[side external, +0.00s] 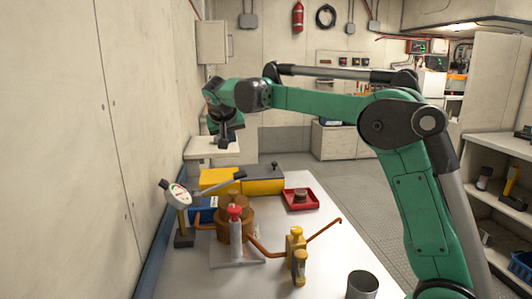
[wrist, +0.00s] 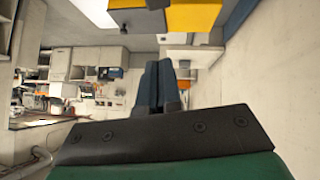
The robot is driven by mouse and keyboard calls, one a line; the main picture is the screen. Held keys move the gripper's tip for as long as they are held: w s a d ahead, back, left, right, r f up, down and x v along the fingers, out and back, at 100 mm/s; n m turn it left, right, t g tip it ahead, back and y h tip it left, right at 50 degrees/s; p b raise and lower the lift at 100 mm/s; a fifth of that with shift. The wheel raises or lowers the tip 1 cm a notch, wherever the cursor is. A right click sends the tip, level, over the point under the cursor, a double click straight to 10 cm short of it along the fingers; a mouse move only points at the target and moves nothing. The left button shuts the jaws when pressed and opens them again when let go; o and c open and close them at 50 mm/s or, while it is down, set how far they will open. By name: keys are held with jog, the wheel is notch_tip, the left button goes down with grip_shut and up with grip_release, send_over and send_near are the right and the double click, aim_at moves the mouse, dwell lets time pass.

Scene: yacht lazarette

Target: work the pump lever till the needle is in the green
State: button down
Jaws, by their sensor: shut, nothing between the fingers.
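The pump (side external: 233,222) is a squat brown body on a pale base plate on the white bench. A dark bar that looks like its lever (side external: 228,186) slants up to the right above the body. A white-faced gauge (side external: 178,194) stands at its left on a dark foot; its needle and green band are too small to read. My gripper (side external: 222,142) hangs above and behind the pump, apart from the lever. In the wrist view its dark fingers (wrist: 163,84) are together and empty; neither pump nor gauge is clearly visible there.
A red-capped pale cylinder (side external: 236,226) stands in front of the pump. A yellow valve (side external: 297,247) joins copper pipe at the right. A yellow-and-grey case (side external: 258,186), a red tray (side external: 312,202) and a metal cup (side external: 362,285) are on the bench. The wall is close on the left.

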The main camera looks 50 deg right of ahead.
send_over(242, 172)
jog(key=a, duration=0.2)
notch_tip(242, 172, down, 7)
jog(key=shift+f, duration=0.15)
jog(key=shift+s+f, duration=0.15)
jog(key=shift+f, duration=0.4)
jog(key=shift+s+f, duration=0.15)
jog(key=shift+f, duration=0.4)
jog(key=shift+s+d+f, duration=0.1)
jog(key=shift+f, duration=0.55)
jog(key=shift+f, duration=0.1)
jog(key=shift+s+d+f, duration=0.2)
jog(key=shift+f, duration=0.1)
jog(key=f+t+y, duration=0.1)
jog(key=s+d+f+m+t+y, duration=0.1)
jog(key=f, duration=0.1)
jog(key=f+m, duration=0.1)
jog(key=f, duration=0.1)
jog(key=shift+s+d+f+t+y, duration=0.2)
jog(key=shift+s+t+y, duration=0.05)
jog(key=shift+t+y, duration=0.15)
